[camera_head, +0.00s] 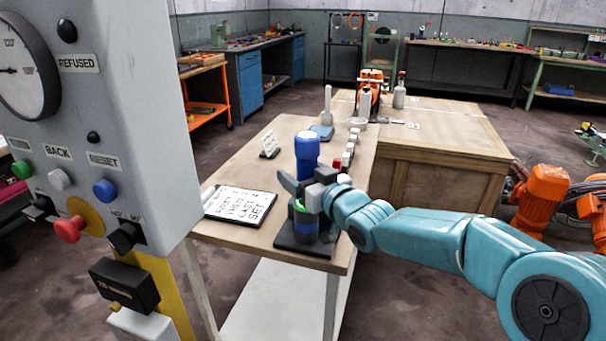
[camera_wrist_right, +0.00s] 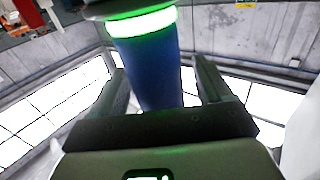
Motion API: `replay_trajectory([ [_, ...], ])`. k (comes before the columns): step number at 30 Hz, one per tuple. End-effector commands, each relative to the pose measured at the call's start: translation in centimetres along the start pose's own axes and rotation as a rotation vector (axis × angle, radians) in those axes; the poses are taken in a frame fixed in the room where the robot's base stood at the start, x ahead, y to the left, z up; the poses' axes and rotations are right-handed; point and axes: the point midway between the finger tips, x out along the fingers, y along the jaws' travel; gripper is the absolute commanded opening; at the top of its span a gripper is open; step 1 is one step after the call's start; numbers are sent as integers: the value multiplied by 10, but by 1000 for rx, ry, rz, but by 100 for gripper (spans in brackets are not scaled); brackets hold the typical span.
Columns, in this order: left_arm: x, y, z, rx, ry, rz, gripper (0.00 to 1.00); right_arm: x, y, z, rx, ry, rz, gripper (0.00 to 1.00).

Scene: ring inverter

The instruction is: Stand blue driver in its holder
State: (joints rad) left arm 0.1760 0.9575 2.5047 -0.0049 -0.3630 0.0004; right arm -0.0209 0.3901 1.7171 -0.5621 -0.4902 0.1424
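The blue driver (camera_head: 307,147) stands upright over the black holder base (camera_head: 300,246) at the table's near corner. Its blue top rises above my right gripper (camera_head: 305,184). A lit green band and a dark and blue lower part show below the gripper. In the wrist view, a blue cylinder (camera_wrist_right: 152,75) with a bright green band stands between the right gripper's two fingers (camera_wrist_right: 165,88). A gap shows on its right side, so the gripper looks open around it. The gripper hides how the driver and holder meet. My left gripper is out of view.
A lettered white board (camera_head: 238,204) lies left of the holder on the wooden table (camera_head: 232,236). Small red and white blocks (camera_head: 348,152) stand in a row behind the driver. A grey control panel (camera_head: 120,110) fills the left side. A wooden crate bench (camera_head: 430,150) stands behind right.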

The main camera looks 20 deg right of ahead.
Motion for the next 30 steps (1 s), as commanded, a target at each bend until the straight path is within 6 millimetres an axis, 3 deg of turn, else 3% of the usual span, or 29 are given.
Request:
replay_trajectory([
  [8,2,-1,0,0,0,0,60,-12,0,3,1,-6,0,78],
  [21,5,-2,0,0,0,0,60,-122,1,0,0,-1,4,78],
  [25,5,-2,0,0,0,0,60,-146,1,0,0,0,3,78],
  [30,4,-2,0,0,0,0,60,-161,0,0,1,-1,1,78],
])
